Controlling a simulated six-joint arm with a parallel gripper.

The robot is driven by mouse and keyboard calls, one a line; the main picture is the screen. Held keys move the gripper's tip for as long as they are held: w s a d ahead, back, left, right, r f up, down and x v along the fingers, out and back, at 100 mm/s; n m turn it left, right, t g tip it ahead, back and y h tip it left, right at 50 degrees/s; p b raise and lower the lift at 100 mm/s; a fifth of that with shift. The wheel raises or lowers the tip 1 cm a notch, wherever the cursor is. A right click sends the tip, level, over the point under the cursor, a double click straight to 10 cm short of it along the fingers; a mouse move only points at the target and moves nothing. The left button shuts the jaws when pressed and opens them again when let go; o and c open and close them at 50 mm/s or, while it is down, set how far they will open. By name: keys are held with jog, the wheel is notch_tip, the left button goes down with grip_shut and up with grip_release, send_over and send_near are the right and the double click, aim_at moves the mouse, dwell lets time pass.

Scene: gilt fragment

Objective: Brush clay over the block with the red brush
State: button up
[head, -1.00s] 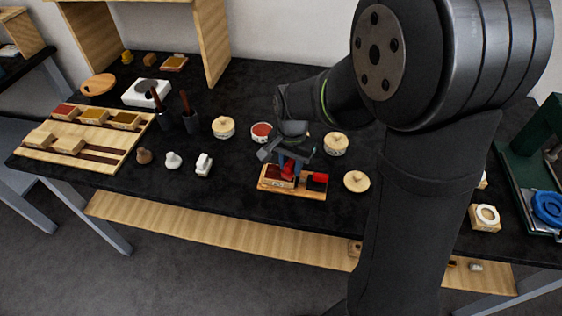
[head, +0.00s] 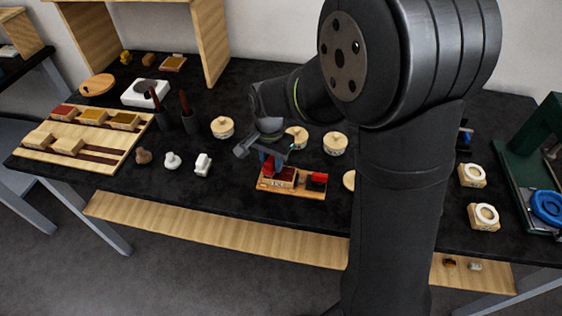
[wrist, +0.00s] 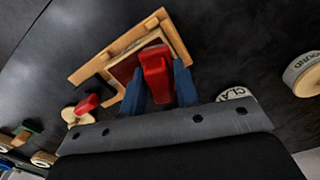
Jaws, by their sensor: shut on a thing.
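My gripper (wrist: 160,88) has blue fingers shut on a red brush (wrist: 155,65). In the wrist view the brush is over the block (wrist: 122,70), which has a reddish-brown top. Whether it touches that top is hard to tell. In the head view my gripper (head: 271,162) is over the left part of a wooden tray (head: 300,192), where the block (head: 285,180) sits. A jar lettered with what looks like "CLA" (wrist: 235,94) is partly hidden behind my gripper in the wrist view.
A second red piece (head: 317,177) stands on a dark part at the tray's right end. Lidded jars (head: 334,143) (head: 223,127) stand behind. The table's front edge is close.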

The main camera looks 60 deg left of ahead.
jog(key=shift+s+a, duration=0.6)
jog(key=shift+s+a+r, duration=0.1)
jog(key=shift+a+r, duration=0.05)
jog(key=shift+r, duration=0.5)
jog(key=shift+s+a+r, duration=0.1)
jog(key=shift+r, duration=3.35)
